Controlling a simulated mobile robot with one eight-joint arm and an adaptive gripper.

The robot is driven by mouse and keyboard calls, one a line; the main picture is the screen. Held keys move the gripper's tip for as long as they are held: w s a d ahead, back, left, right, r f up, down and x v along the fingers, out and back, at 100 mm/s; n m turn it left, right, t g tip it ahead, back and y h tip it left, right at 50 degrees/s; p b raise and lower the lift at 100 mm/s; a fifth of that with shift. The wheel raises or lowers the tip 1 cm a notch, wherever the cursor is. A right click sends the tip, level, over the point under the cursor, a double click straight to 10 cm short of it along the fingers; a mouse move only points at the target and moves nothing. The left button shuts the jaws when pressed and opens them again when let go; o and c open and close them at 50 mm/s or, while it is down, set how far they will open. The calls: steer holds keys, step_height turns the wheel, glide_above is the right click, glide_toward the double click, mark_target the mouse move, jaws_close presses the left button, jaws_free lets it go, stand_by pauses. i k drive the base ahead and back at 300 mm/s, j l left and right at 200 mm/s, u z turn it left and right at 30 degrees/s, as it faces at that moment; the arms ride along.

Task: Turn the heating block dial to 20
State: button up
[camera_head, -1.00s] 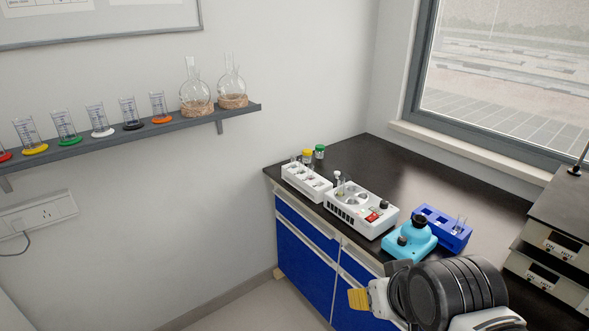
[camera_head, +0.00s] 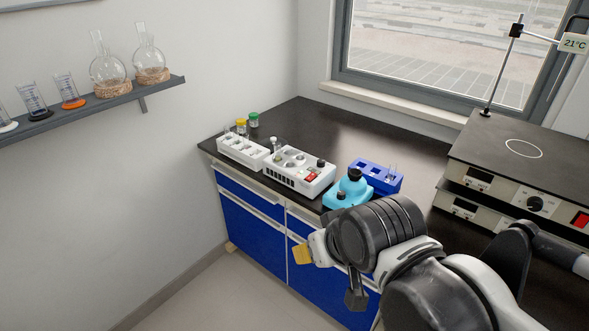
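The white block with round wells, which looks like the heating block (camera_head: 283,178), sits near the left front edge of the dark counter. Its black dial (camera_head: 321,162) is on the right part of its top, beside a red switch. The dial's marks are too small to read. My arm comes in from the lower right. Its end, my gripper (camera_head: 304,254), shows a yellow tip in front of the blue cabinet, below the counter top and apart from the block. I cannot tell whether its fingers are open or shut.
A white tube rack (camera_head: 243,152) stands left of the block. A cyan device (camera_head: 346,191) and a blue rack (camera_head: 377,176) stand to its right. Stacked hot plates (camera_head: 480,150) and a 21°C display (camera_head: 574,43) are at right. The counter behind the block is clear.

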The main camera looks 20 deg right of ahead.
mark_target(321, 163)
steer(key=i+u, duration=0.15)
steer(key=i, duration=0.4)
steer(key=i+l+u, duration=0.1)
steer(key=i, duration=0.4)
steer(key=l, duration=0.1)
